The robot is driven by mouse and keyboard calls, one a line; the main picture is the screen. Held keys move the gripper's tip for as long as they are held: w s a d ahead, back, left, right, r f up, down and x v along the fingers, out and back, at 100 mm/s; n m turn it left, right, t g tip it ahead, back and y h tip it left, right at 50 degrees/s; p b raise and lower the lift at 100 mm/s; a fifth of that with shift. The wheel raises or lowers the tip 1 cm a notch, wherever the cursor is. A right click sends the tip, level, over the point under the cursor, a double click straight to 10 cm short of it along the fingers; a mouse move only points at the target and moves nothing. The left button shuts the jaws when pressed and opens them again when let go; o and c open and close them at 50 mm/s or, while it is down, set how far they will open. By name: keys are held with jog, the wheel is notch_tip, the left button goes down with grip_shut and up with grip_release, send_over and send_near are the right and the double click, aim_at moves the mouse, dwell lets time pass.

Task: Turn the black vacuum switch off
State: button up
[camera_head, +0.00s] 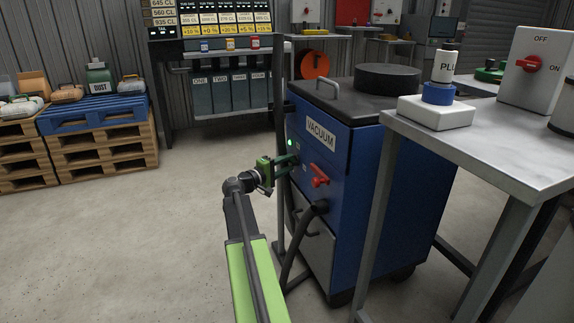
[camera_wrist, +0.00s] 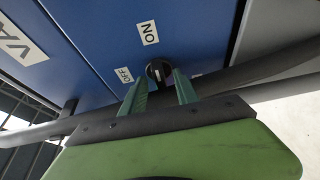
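The blue vacuum cabinet (camera_head: 350,165) stands right of centre in the head view, with a small green light lit on its front. The black vacuum switch (camera_wrist: 159,72) shows in the wrist view as a round knob with a pale mark, near an OFF label (camera_wrist: 123,75) and an ON label (camera_wrist: 149,33). My gripper (camera_wrist: 161,80) is open, its two green fingertips on either side of the knob. I cannot tell whether they touch it. In the head view my gripper (camera_head: 292,166) is at the cabinet's front and hides the switch.
A red handle (camera_head: 320,177) is on the cabinet front, right of my gripper. A dark hose (camera_head: 300,240) runs down below it. A metal table (camera_head: 500,125) stands close on the right, holding a white switch box (camera_head: 540,70). The floor to the left is clear.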

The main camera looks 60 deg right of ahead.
jog(key=shift+s+d, duration=0.15)
jog(key=shift+d, duration=0.4)
jog(key=shift+c, duration=0.3)
